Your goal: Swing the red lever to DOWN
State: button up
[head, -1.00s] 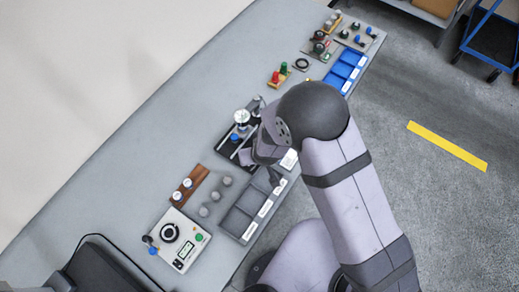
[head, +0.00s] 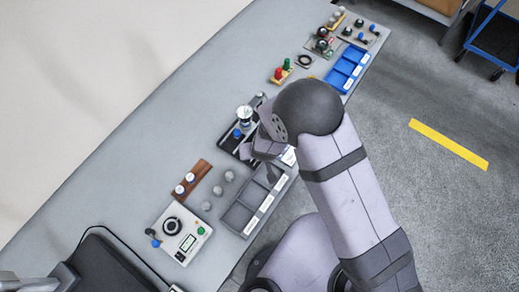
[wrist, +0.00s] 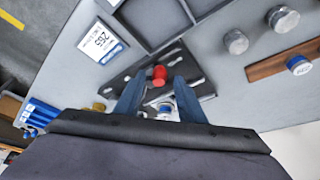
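The red lever's round red knob (wrist: 159,73) shows in the wrist view above a black plate, just beyond and between my fingertips. In the head view my arm hides the red knob, and only part of the black plate (head: 230,143) shows. My gripper (wrist: 158,84) is open, with its two fingers apart and nothing visibly held. In the head view my gripper (head: 258,152) is over the right side of the plate. I cannot tell whether a finger touches the lever. No lever position marking is readable.
A silver-topped post (head: 244,113) and a blue knob (head: 238,134) stand on the plate close to my gripper. A grey compartment tray (head: 238,217), grey knobs and a brown block (head: 203,168) are nearby. A dial box (head: 172,250) stands at the front.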

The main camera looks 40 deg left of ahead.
jog(key=shift+d, duration=0.1)
jog(key=v, duration=0.7)
dwell(0.4)
jog(key=shift+r, duration=0.15)
jog(key=w+d+r+m+g+b, duration=0.1)
jog(key=w+d+r+m+b, duration=0.2)
jog(key=d, duration=0.5)
jog(key=w+d+r+m+g+b, duration=0.1)
jog(key=w+d+b, duration=0.1)
jog(key=w+d, duration=0.4)
jog(key=s+d+r+m+h+b, duration=0.1)
jog(key=s+d, duration=0.3)
jog(key=d, duration=0.7)
jog(key=s+d+r+m+g+h+b, duration=0.1)
jog(key=s+d+m+h+b, duration=0.1)
jog(key=d, duration=1)
jog(key=shift+s+d+m+b, duration=0.25)
jog(key=shift+s+m+b, duration=0.45)
jog(key=shift+s+m, duration=0.25)
